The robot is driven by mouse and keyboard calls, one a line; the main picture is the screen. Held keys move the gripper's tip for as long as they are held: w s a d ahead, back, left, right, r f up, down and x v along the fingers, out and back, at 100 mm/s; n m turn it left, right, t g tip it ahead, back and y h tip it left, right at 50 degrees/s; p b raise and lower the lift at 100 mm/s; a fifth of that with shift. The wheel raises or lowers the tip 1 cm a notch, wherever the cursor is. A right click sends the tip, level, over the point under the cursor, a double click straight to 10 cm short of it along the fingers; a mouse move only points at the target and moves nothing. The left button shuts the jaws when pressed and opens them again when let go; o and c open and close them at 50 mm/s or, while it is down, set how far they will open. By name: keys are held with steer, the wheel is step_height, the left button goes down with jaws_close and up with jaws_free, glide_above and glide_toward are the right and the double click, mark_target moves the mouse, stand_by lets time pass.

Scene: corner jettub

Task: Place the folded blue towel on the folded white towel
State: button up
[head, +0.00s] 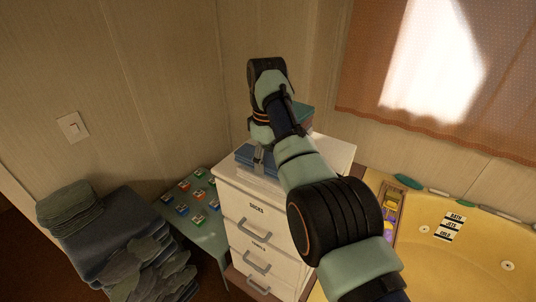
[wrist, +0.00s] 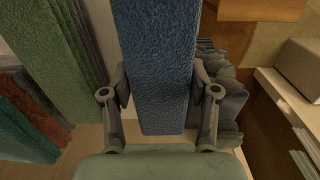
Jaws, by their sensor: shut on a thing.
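The folded blue towel shows in the head view (head: 243,153) over the front left of the white drawer unit's top. In the wrist view it is a textured blue strip (wrist: 155,45) between the two fingers. My gripper (wrist: 160,90) is shut on it, one finger on each side; in the head view my gripper (head: 259,156) points down at the towel. A pale layer shows just under the blue towel in the head view. I cannot tell if it is the folded white towel or the unit's top, nor whether the blue towel touches it.
The white drawer unit (head: 262,233) has labelled drawers. Teal folded cloth (head: 304,112) lies behind my wrist. Grey-blue towels (head: 115,245) are heaped at left. A low table (head: 212,236) holds small colourful items. The yellow tub (head: 470,262) is at right.

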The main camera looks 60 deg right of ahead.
steer(key=shift+f, duration=0.75)
steer(key=shift+f, duration=0.15)
steer(key=o, duration=1.2)
steer(key=shift+r, duration=2.15)
